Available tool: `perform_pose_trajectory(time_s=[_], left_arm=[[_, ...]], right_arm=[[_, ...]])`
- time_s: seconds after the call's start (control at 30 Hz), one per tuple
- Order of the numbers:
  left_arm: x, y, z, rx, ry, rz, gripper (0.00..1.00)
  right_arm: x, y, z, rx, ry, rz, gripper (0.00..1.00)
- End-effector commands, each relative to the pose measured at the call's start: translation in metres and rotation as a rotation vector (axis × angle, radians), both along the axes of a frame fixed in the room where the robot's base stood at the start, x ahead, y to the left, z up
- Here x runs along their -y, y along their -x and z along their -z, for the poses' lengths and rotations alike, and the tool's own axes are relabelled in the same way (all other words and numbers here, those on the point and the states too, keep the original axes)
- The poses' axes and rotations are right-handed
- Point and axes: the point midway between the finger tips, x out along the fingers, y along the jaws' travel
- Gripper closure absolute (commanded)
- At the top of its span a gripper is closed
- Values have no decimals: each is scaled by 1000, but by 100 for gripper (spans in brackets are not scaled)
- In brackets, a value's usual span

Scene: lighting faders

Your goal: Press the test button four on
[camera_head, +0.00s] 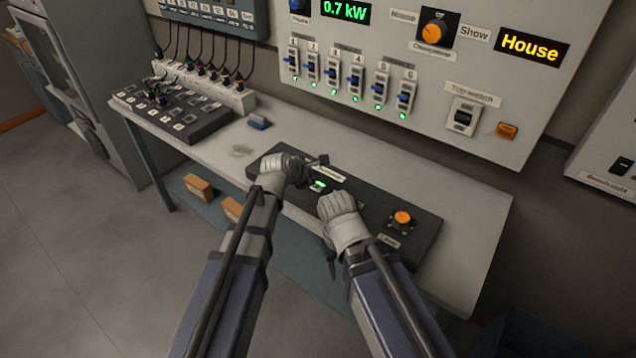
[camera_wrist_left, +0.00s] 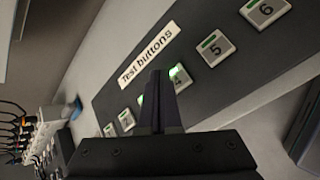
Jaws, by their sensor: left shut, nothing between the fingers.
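The black panel labelled Test buttons (camera_wrist_left: 215,70) fills much of the left wrist view, with numbered buttons in a row. Button 4 (camera_wrist_left: 179,78) has a bright green light and is partly hidden by my left fingers. Button 5 (camera_wrist_left: 216,49) and button 6 (camera_wrist_left: 264,11) are clear to its right. My left gripper (camera_wrist_left: 158,78) is shut and empty, its tips in front of button 4's left edge; I cannot tell whether they touch.
The panel lies on a pale table (camera_head: 465,240). An orange knob (camera_head: 403,218) is at its right end. A fader console (camera_head: 172,112) and a blue object (camera_head: 258,122) are to the left. Several switches with green lights, a selector (camera_head: 434,32) and a House display (camera_head: 532,46) are on the wall.

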Motion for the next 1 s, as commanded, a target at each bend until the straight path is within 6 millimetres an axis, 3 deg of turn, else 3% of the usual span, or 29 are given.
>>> perform_pose_trajectory(time_s=[0.03, 0.43, 1.0], left_arm=[[0, 0, -11, 0, 0, 0, 100], [0, 0, -47, 0, 0, 0, 100], [0, 0, -47, 0, 0, 0, 100]], right_arm=[[0, 0, -11, 0, 0, 0, 50], [0, 0, -47, 0, 0, 0, 50], [0, 0, -47, 0, 0, 0, 50]])
